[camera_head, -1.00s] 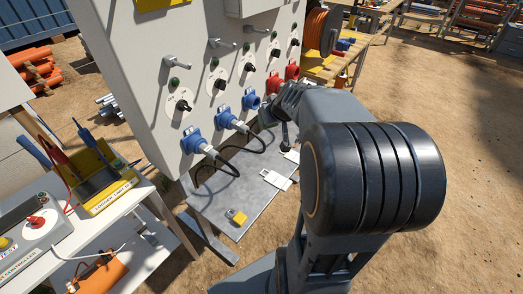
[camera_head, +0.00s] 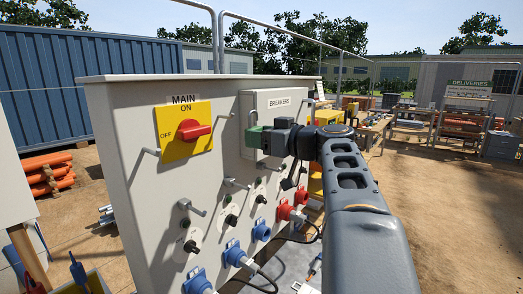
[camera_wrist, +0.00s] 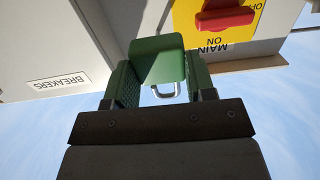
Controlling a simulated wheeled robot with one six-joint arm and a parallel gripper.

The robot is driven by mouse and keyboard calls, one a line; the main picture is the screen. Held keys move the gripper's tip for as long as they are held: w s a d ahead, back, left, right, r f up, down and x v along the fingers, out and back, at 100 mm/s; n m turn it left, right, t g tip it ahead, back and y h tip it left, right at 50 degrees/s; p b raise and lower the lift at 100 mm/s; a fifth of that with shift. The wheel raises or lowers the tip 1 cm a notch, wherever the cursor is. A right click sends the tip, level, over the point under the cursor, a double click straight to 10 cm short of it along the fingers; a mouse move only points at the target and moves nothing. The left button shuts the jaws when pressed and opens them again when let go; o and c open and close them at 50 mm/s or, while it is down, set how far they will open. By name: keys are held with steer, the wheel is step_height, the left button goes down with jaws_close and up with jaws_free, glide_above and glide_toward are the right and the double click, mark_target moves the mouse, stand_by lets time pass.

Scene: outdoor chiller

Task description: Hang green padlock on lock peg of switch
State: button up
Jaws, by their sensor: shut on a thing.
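The green padlock (camera_head: 254,137) is held in my gripper (camera_head: 270,138), in front of the upper panel beside the BREAKERS box. Its shackle shows as a grey loop above the body. In the wrist view the green padlock body (camera_wrist: 158,60) sits between the fingers of my gripper (camera_wrist: 160,80), with the shackle toward the picture bottom. The main switch (camera_head: 183,130) has a red handle on a yellow plate, left of the padlock and apart from it. A grey peg (camera_head: 150,152) sticks out at the plate's lower left. In the wrist view the switch (camera_wrist: 222,15) is upside down at the upper right.
The BREAKERS box (camera_head: 280,104) stands out from the panel behind my gripper. Below are more grey pegs (camera_head: 192,207), black knobs (camera_head: 190,246), blue sockets (camera_head: 235,252) and red sockets (camera_head: 284,209). The air in front of the yellow plate is clear.

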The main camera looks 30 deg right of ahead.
steer(key=shift+d, duration=0.4)
steer(key=shift+f, duration=0.1)
steer(key=shift+f+b, duration=0.2)
steer(key=shift+b, duration=0.6)
steer(key=shift+r+b+x, duration=0.15)
steer(key=shift+b+x, duration=0.05)
steer(key=shift+x, duration=1.1)
steer(key=shift+r+b+x, duration=0.15)
steer(key=shift+x, duration=1.1)
steer(key=shift+f+b, duration=0.1)
steer(key=shift+b, duration=0.35)
steer(key=shift+w+b, duration=0.25)
steer(key=shift+b, duration=0.15)
